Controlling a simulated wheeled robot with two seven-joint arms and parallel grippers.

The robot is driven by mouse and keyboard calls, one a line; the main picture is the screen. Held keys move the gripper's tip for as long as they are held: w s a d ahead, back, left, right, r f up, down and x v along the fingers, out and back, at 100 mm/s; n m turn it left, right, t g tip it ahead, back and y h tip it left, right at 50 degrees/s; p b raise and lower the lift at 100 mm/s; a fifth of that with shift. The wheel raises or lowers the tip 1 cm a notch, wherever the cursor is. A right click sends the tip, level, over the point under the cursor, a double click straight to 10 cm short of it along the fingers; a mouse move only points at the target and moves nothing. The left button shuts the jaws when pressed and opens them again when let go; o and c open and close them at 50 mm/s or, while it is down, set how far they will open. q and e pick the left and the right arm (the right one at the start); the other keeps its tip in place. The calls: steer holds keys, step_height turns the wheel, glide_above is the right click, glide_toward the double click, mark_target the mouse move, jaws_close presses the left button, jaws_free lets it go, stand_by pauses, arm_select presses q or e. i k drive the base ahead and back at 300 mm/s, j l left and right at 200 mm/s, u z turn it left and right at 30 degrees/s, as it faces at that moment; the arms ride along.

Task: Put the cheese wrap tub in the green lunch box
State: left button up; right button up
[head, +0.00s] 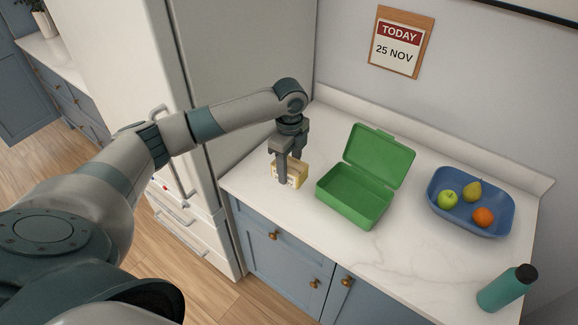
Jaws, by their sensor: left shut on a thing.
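The cheese wrap tub (297,175) is a small pale yellow block-like tub at the left end of the white counter. My left gripper (286,171) points down and is shut on it, hiding part of it. I cannot tell whether the tub touches the counter or is just above it. The green lunch box (345,208) stands to the right of the tub, with its lid (380,155) raised at the back. The part of its inside that I see is empty. My right gripper is not in view.
A blue bowl (432,205) with a green apple (447,197), a pear (472,191) and an orange (483,217) sits right of the lunch box. A teal bottle (502,291) is at the front right. The fridge (255,60) stands left of the counter (400,262).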

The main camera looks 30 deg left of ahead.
mark_target(341, 193)
steer(key=k+j+z, duration=0.25)
steer(key=j+z, duration=0.15)
steer(key=k+j+z, duration=0.4)
steer(key=j, duration=0.15)
steer(key=k+j+u, duration=0.45)
steer(key=k+j, duration=0.15)
steer(key=l+u, duration=0.2)
steer(key=u, duration=0.15)
